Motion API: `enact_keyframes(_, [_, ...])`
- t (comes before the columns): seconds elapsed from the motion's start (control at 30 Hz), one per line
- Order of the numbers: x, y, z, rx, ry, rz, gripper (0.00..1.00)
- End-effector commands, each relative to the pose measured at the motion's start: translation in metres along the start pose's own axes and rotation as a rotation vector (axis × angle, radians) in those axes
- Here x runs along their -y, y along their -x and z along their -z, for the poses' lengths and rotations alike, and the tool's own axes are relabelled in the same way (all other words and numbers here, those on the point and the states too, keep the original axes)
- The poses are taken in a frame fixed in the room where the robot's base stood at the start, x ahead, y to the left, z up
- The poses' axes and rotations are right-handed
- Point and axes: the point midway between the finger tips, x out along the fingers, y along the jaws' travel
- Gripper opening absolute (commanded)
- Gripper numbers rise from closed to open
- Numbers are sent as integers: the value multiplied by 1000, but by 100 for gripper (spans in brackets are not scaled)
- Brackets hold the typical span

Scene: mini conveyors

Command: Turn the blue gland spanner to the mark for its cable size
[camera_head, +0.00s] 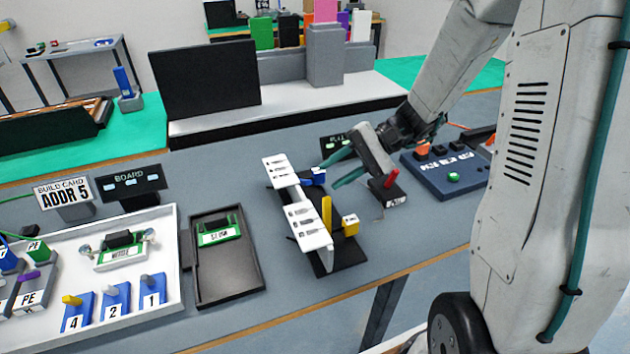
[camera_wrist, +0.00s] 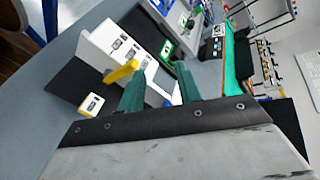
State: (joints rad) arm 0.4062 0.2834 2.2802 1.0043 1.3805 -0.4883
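A white stepped panel with small marks (camera_head: 306,225) stands on a black base in the middle of the bench; it also shows in the wrist view (camera_wrist: 98,45). The blue gland spanner (camera_head: 318,178) is small at the panel's far end. A yellow lever (camera_head: 326,212) stands upright at the near end, beside a yellow block (camera_head: 350,225). The lever shows in the wrist view (camera_wrist: 122,72). My gripper (camera_head: 328,177) has its teal fingers apart, close to the blue spanner.
A black stand with a red lever (camera_head: 390,188) is right of my gripper, near a dark blue button box (camera_head: 445,172). A black tray (camera_head: 228,285) lies left of the panel. A white tray (camera_head: 150,308) with blue numbered blocks is farther left.

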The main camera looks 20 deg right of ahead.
Motion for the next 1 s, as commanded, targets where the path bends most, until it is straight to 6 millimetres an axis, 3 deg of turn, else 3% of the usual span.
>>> enact_keyframes(0.03, [-8,2,19,-9,-36,61,35])
enact_keyframes(0.2, [-28,9,70,-66,-110,239,35])
enact_keyframes(0.33, [-40,14,94,-101,-141,320,35])
enact_keyframes(0.53, [-42,6,105,-116,-153,354,35])
enact_keyframes(0.8, [-27,-35,110,-114,-153,351,35])
enact_keyframes(1.0, [-20,-54,113,-116,-153,351,35])
